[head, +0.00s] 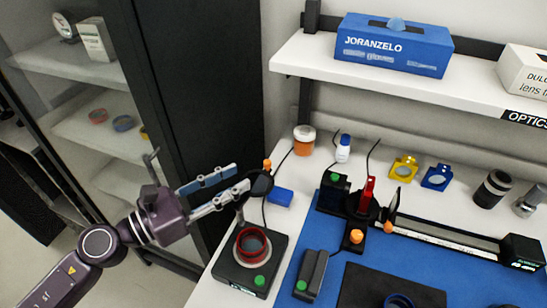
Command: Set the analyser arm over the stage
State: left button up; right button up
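A black instrument base (234,278) stands at the bench's left front, with a red-rimmed round stage (253,245) and a green button on top. A dark round head (261,184) with an orange knob (267,164) shows above and behind the stage; it looks like the analyser arm's head. It appears off to the back of the stage, not over it. My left gripper (243,178) comes in from the left, its blue-padded fingers apart. The lower finger overlaps the dark head in the picture; whether they touch I cannot tell. My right gripper is out of view.
A blue mat (300,258) holds a rail (440,234) with a red upright piece (367,193) and a black handset (312,272). Behind are an orange-brown jar (304,140) and a small bottle (343,149). A shelf (300,57) overhangs the back; a dark cabinet (190,100) stands left.

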aim_at(259, 174)
pick_arm(q)
jog(key=p+x, duration=0.3)
jog(key=x, duration=0.1)
jog(key=shift+r, duration=0.4)
jog(key=shift+f+x, duration=0.2)
jog(key=shift+x, duration=1)
jog(key=shift+w+d+p, duration=0.1)
jog(key=shift+d+p, duration=0.1)
jog(key=shift+p, duration=0.1)
jog(key=shift+f, duration=0.1)
grip_shut()
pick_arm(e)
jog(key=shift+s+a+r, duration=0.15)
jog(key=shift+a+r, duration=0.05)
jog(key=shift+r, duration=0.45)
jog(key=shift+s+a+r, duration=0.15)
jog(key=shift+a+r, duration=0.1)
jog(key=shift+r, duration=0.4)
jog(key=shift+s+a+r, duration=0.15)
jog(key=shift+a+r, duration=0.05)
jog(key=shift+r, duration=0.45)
